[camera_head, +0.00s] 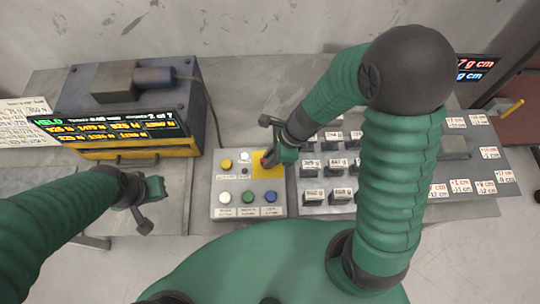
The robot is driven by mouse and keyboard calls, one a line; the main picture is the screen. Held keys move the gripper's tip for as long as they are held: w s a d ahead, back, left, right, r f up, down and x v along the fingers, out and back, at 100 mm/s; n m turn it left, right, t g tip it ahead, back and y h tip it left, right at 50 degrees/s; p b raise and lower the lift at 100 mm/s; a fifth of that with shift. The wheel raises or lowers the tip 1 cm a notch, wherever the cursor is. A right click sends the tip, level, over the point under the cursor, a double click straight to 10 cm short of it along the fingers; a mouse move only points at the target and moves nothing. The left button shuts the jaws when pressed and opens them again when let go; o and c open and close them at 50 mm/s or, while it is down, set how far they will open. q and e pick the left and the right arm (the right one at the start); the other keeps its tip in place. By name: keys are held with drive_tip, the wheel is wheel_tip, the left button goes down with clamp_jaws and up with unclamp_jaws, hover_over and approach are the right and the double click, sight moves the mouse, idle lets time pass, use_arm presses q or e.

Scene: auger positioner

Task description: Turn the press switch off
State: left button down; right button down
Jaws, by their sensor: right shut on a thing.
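The press switch (265,160) shows as a small red part on a yellow plate (272,171) at the upper right of the grey control panel (232,180). My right gripper (270,161) reaches down to it from the upper right and is shut on it. The gripper hides most of the switch, so its exact position cannot be read. My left gripper (150,205) hangs at the left, apart from the panel, and no held object shows. Its finger opening is unclear.
The panel also carries white, yellow, green and blue buttons (247,197). A machine with a lit display (110,128) stands at the left. Several labelled weight blocks (312,196) sit to the right of the panel. A labelled board (480,160) lies at the far right.

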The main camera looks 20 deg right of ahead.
drive_tip(key=shift+w+r, duration=0.1)
drive_tip(key=shift+n+p, duration=0.4)
drive_tip(key=shift+p, duration=0.05)
drive_tip(key=n+p, duration=0.1)
drive_tip(key=n+g+p, duration=0.1)
drive_tip(key=n+p, duration=0.1)
drive_tip(key=shift+w+r+n+g, duration=0.15)
drive_tip(key=shift+r+n+g, duration=0.05)
drive_tip(key=shift+n+g, duration=0.1)
drive_tip(key=n+g+p, duration=0.1)
drive_tip(key=n+p, duration=0.1)
drive_tip(key=n+g+p, duration=0.1)
drive_tip(key=n, duration=0.2)
drive_tip(key=shift+w+a+f+n+h+p, duration=0.1)
drive_tip(key=shift+w+a+n+h+p, duration=0.05)
drive_tip(key=shift+n+h+p, duration=0.2)
drive_tip(key=n+g+h+p, duration=0.1)
drive_tip(key=n, duration=0.2)
drive_tip(key=shift+w+n, duration=0.1)
drive_tip(key=shift+n, duration=0.15)
drive_tip(key=shift+a+f+n+g+h+p, duration=0.1)
drive_tip(key=shift+n+g+h+p, duration=0.25)
drive_tip(key=shift+n, duration=0.75)
drive_tip(key=shift+a+f+n+g+h+p, duration=0.15)
drive_tip(key=shift+n+h+p, duration=0.25)
drive_tip(key=shift+n, duration=0.7)
drive_tip(key=shift+d+r, duration=0.1)
